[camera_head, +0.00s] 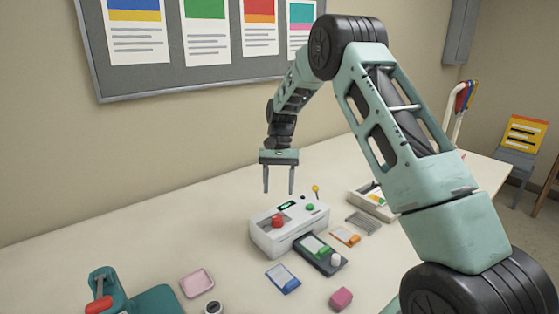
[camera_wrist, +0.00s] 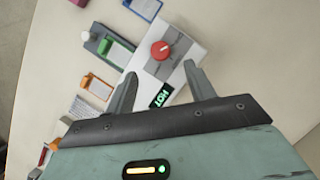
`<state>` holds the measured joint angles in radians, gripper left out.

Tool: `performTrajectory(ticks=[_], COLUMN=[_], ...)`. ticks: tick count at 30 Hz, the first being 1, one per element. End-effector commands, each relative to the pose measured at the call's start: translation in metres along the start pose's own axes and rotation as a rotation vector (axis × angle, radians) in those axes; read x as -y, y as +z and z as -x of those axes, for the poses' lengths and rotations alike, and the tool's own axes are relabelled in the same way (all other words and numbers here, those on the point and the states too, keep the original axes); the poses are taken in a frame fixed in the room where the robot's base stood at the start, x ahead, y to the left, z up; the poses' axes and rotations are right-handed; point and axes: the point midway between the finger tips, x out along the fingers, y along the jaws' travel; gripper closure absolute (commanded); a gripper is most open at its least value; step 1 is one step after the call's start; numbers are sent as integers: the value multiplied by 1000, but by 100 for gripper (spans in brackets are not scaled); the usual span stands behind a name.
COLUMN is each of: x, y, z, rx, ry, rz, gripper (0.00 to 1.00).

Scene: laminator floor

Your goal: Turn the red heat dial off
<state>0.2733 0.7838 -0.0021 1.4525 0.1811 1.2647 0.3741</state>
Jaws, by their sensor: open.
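The red heat dial (camera_head: 277,221) sits on top of the white laminator (camera_head: 262,240) on the table. In the wrist view the dial (camera_wrist: 160,50) is a round red knob with a pale mark across it, on a grey plate. A small display (camera_wrist: 161,95) near it reads "HOT" in green. My gripper (camera_head: 279,190) is open and empty, pointing down above the laminator's back edge. In the wrist view, its fingers (camera_wrist: 160,78) stand apart, with the dial beyond the tips and roughly between them. The fingers do not appear to touch the dial.
A dark tray with a green-topped card (camera_head: 320,254) lies close against the laminator's front. A yellow-tipped lever (camera_head: 316,190) rises behind the laminator.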

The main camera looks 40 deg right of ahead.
Motion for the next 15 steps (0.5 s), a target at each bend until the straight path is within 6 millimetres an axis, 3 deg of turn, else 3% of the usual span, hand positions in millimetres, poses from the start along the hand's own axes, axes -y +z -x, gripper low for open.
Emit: performTrajectory(ticks=[3,9,15], x=[0,0,0], y=[-2,-1,-1], z=[28,67,87], rx=[-5,-3,-1], ry=[-2,-1,0], rz=[-1,-1,-1], gripper=[46,46,46])
